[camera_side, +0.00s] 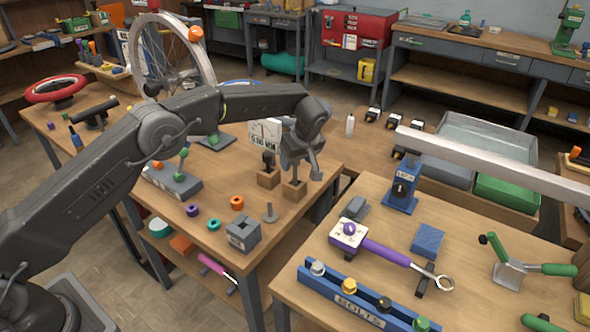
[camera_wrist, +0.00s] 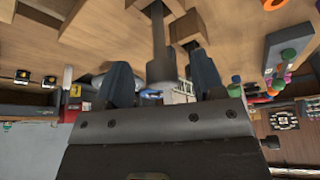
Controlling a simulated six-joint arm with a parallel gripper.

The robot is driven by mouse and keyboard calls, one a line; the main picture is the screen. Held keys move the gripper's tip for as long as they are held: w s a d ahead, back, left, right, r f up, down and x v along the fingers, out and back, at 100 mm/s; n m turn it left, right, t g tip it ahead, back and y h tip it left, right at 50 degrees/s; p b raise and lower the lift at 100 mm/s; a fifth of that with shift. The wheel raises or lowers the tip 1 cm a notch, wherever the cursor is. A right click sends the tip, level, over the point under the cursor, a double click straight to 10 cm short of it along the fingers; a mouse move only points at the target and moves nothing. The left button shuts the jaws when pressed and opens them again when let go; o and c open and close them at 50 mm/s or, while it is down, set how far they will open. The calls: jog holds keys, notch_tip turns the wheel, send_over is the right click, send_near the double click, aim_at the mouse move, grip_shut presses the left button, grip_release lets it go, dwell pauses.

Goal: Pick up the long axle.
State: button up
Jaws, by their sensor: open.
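The long axle is a dark upright rod (camera_wrist: 158,38) in the wrist view, standing in a wooden block (camera_side: 294,190). In the side view only its lower part shows under my gripper (camera_side: 303,168). In the wrist view my gripper (camera_wrist: 161,72) is open, with one finger on each side of the rod. A gap shows on both sides, so the rod appears not to be gripped.
A second wooden block (camera_side: 268,179) with a shorter dark post stands close beside. A grey slotted block (camera_side: 243,235), a grey pin (camera_side: 269,214), coloured rings and a knobbed plate (camera_side: 172,181) stand nearby. A bolt rack (camera_side: 350,302) is on the right bench.

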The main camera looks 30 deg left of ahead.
jog(key=shift+x, duration=1.5)
jog(key=shift+c, duration=0.2)
jog(key=c, duration=1)
jog(key=shift+r, duration=0.1)
jog(key=shift+r, duration=0.55)
jog(key=r, duration=0.3)
jog(key=shift+s+a+r, duration=0.15)
jog(key=shift+a+r, duration=0.05)
jog(key=shift+a, duration=0.05)
jog(key=s+a+r, duration=0.1)
jog(key=a+r, duration=0.1)
jog(key=a, duration=0.1)
jog(key=s+a+r, duration=0.2)
jog(key=a, duration=0.1)
jog(key=s+a+r, duration=0.1)
jog(key=a+r, duration=0.1)
jog(key=a, duration=0.2)
jog(key=shift+s+a+r, duration=0.1)
jog(key=shift+s+r, duration=0.1)
